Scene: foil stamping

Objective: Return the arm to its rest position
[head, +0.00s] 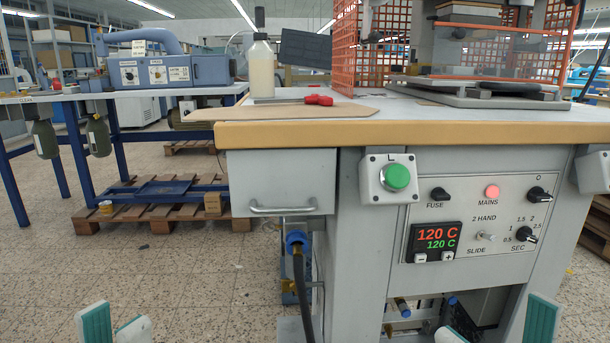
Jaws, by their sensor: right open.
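My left gripper (114,326) shows at the bottom left edge, over the speckled floor. Only its teal and white fingertips are in view, close together, and I cannot tell whether they are open or shut. My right gripper (496,325) is at the bottom right, in front of the lower part of the stamping machine's cabinet (345,230). Its two teal and white fingertips stand wide apart, with nothing seen between them. Both grippers are low, below the worktop (400,131). The arms behind the fingertips are out of view.
The worktop's front edge, a drawer handle (284,209), a green button box (391,178) and the control panel (478,225) face me. A bottle (262,72) and a red-handled tool (319,100) are on top. A pallet (150,208) lies left; the floor before it is clear.

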